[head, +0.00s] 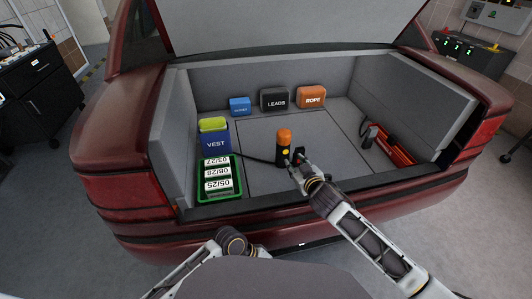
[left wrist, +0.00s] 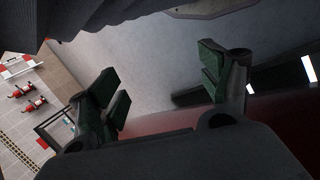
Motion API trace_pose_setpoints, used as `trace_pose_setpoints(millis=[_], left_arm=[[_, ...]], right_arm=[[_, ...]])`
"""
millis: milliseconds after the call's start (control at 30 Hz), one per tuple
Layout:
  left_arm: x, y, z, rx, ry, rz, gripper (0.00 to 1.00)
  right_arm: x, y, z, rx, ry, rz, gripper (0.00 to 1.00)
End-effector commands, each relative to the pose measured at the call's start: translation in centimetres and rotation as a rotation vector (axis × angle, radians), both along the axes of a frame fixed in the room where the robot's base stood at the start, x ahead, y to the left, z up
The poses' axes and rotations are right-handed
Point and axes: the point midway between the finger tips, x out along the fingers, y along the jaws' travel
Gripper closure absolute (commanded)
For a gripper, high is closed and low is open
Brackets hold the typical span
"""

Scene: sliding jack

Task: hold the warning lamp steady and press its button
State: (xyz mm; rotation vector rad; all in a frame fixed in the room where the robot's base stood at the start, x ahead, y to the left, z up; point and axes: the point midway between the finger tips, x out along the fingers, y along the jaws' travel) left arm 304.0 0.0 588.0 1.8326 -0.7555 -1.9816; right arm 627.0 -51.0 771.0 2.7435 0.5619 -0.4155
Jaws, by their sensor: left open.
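The warning lamp (head: 284,147) stands upright on the trunk floor. It has an orange top and a black body with a small yellow spot, perhaps the button, on its near side. My right gripper (head: 296,161) is just right of the lamp, with its dark fingers close to the body. I cannot tell whether they touch it or how far they are shut. My left gripper (left wrist: 165,84) is open and empty in the left wrist view, away from the lamp. In the head view the left arm stays low, before the bumper, and its fingers are hidden.
A blue VEST box (head: 215,143) and a green crate (head: 236,187) of date cards stand left of the lamp. Blue, LEADS (head: 275,98) and ROPE (head: 311,97) cases line the back. A red jack (head: 394,150) lies right. The trunk sill (head: 250,208) runs in front.

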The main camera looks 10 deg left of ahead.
Motion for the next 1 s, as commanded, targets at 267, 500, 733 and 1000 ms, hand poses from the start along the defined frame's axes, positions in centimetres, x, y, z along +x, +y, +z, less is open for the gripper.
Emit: trace_pose_setpoints(millis=[267, 500, 733, 1000], left_arm=[[1.0, -3.3, 4.7, -0.124, -0.074, -0.070, 0.22], [1.7, -6.8, 11.2, -0.282, -0.183, -0.163, 0.22], [1.8, -9.7, 18.9, -0.456, -0.323, -0.270, 0.22], [1.2, -11.4, 25.7, -0.605, -0.459, -0.364, 0.22]], right_arm=[[0.0, 0.0, 0.0, 0.000, 0.000, 0.000, 0.64], [0.0, 0.0, 0.0, 0.000, 0.000, 0.000, 0.64], [0.0, 0.0, 0.0, 0.000, 0.000, 0.000, 0.64], [0.0, 0.0, 0.0, 0.000, 0.000, 0.000, 0.64]])
